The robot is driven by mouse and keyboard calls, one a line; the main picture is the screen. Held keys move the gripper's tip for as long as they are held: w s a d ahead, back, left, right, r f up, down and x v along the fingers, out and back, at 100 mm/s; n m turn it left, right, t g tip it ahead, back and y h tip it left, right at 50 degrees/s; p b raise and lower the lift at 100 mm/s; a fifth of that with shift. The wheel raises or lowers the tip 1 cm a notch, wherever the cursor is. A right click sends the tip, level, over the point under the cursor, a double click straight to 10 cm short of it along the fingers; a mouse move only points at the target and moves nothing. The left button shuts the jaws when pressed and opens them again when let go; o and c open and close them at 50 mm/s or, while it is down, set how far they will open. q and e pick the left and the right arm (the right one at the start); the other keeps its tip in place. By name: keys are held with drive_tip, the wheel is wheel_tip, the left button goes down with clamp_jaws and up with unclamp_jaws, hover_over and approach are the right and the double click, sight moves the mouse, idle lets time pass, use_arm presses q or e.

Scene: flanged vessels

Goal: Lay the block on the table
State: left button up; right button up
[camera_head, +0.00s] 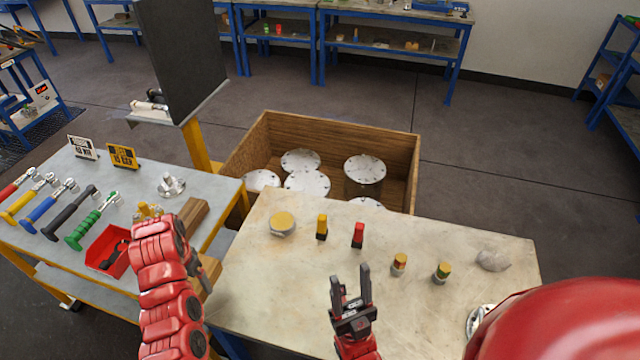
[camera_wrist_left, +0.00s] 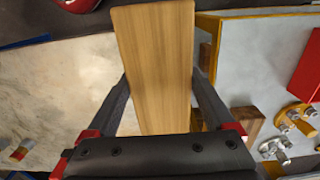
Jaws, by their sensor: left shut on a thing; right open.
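A long wooden block (camera_head: 207,272) shows partly behind my left forearm, by the gap between the grey tool table (camera_head: 50,180) and the beige-topped table (camera_head: 255,310). In the left wrist view, my left gripper (camera_wrist_left: 160,85) is shut on this block (camera_wrist_left: 155,45), with one finger along each side. A second wooden block (camera_head: 193,216) lies at the right edge of the grey table. My right gripper (camera_head: 350,278) is open and empty over the front of the beige table.
On the beige table stand a yellow-topped round piece (camera_head: 283,223), several small coloured pieces, including a red one (camera_head: 358,235), and a grey lump (camera_head: 493,260). Its left front part is clear. A wooden crate (camera_head: 415,160) with flanged vessels is behind. A red bin (camera_head: 108,250) sits on the grey table.

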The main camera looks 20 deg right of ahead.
use_arm(q)
drive_tip(key=s+d+f+p, duration=0.3)
drive_tip(key=s+p, duration=0.1)
drive_tip(key=s, duration=0.9)
drive_tip(key=w+d+b, duration=0.3)
drive_tip(key=w+d+f+b, duration=0.1)
drive_tip(key=w+d+b, duration=0.2)
drive_tip(key=w+d+f+b, duration=0.1)
drive_tip(key=w+d+b, duration=0.2)
drive_tip(key=w+d, duration=0.1)
drive_tip(key=shift+d+f, duration=0.1)
drive_tip(key=shift+f, duration=0.15)
drive_tip(key=shift+w+d+r+p, duration=0.25)
drive_tip(key=shift+w+r+p, duration=0.1)
drive_tip(key=shift+r+p, duration=0.25)
drive_tip(key=shift+w+d+f, duration=0.25)
drive_tip(key=shift+w+d, duration=0.15)
drive_tip(key=shift+d, duration=0.15)
drive_tip(key=shift+f+p, duration=0.2)
drive_tip(key=shift+p, duration=0.35)
drive_tip(key=shift+f+p, duration=0.6)
drive_tip(key=shift+f, duration=1)
